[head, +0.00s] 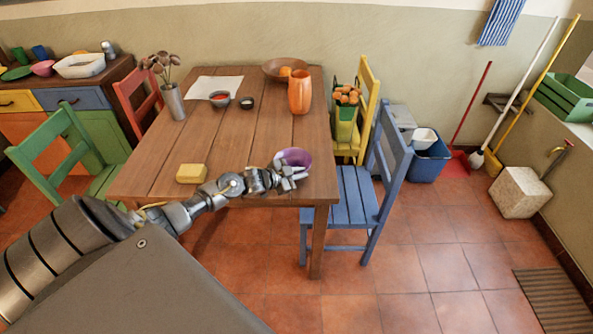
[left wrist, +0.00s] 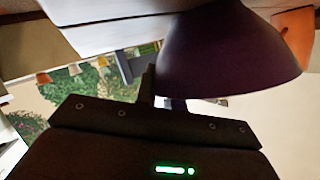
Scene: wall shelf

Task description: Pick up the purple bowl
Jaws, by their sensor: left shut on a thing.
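The purple bowl (head: 294,157) is at the right front part of the wooden table (head: 232,133) in the head view. My left gripper (head: 288,178) reaches across the table's front edge and is shut on the bowl's near side. In the left wrist view the bowl (left wrist: 225,55) looks large and dark, close against the gripper (left wrist: 165,102). I cannot tell whether the bowl touches the table. My right gripper is not in view.
A yellow block (head: 191,173) lies near my left arm. An orange vase (head: 300,92), a brown bowl (head: 284,69) and small bowls (head: 220,99) stand farther back. A blue chair (head: 362,192) is close on the right. Open tiled floor lies at front right.

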